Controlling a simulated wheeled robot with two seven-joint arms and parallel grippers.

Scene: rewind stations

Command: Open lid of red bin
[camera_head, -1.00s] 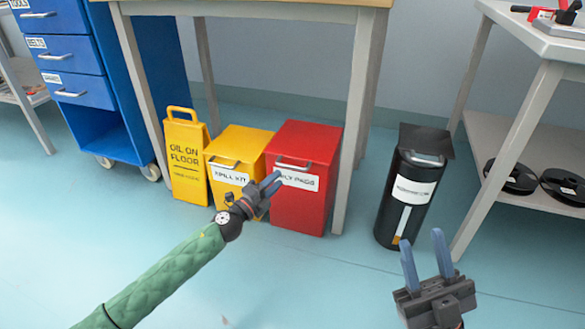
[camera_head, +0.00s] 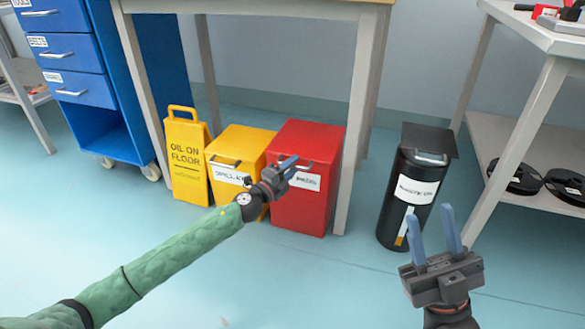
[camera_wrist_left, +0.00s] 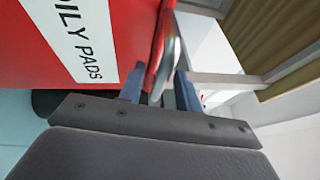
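The red bin (camera_head: 300,208) stands under the table with its lid (camera_head: 306,140) closed and a white label on its front. Its handle sits at the lid's front edge, partly hidden by my left gripper in the head view. My left gripper (camera_head: 290,166) is at the handle. In the left wrist view its two fingers (camera_wrist_left: 158,88) are apart, with the silver handle (camera_wrist_left: 168,62) between them, close to the right-hand finger; I cannot tell if they touch. The red bin's front (camera_wrist_left: 128,28) fills the upper left there. My right gripper (camera_head: 434,240) is open and empty, away from the bin.
A yellow bin (camera_head: 238,145) stands left of the red bin, beside a yellow floor sign (camera_head: 186,160). A table leg (camera_head: 350,165) rises just right of the red bin. A black bin (camera_head: 408,195) stands further right. The floor in front is clear.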

